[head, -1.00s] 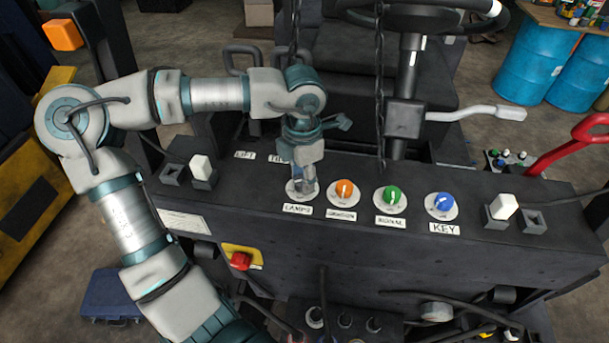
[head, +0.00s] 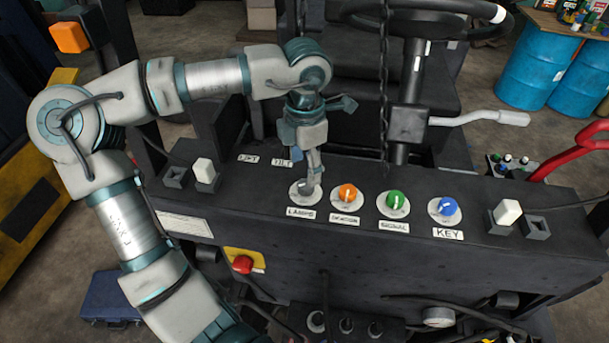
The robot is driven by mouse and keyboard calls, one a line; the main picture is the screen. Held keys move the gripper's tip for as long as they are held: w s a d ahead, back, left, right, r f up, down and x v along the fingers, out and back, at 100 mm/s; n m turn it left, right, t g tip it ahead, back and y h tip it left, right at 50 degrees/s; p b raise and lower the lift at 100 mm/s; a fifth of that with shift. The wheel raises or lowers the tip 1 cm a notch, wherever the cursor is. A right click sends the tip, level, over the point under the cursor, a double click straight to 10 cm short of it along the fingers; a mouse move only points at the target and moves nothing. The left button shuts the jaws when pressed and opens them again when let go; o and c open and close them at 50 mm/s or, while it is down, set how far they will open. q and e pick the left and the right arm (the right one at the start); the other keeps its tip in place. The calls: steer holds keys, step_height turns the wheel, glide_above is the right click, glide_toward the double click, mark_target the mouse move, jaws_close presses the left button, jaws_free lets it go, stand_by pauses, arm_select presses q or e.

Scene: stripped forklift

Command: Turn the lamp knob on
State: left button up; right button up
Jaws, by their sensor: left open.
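The lamp knob (head: 303,188) sits on a round white plate above the "LAMPS" label (head: 301,212), at the left end of the row of dials on the dark console. My left gripper (head: 313,182) points down over the right side of this plate. Its fingertips are at or just above the knob and hide part of it. The gripper is open; whether it touches the knob I cannot tell. My right gripper is not in view.
Right of it stand an orange knob (head: 347,193), a green knob (head: 396,199) and a blue key knob (head: 444,206). A chain (head: 384,90) hangs behind the console. White-capped switches (head: 204,170) flank the row, and a steering wheel (head: 420,15) is behind.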

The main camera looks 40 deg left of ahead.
mark_target(304, 183)
arm_select(q)
step_height(304, 183, up, 7)
stand_by(0.8)
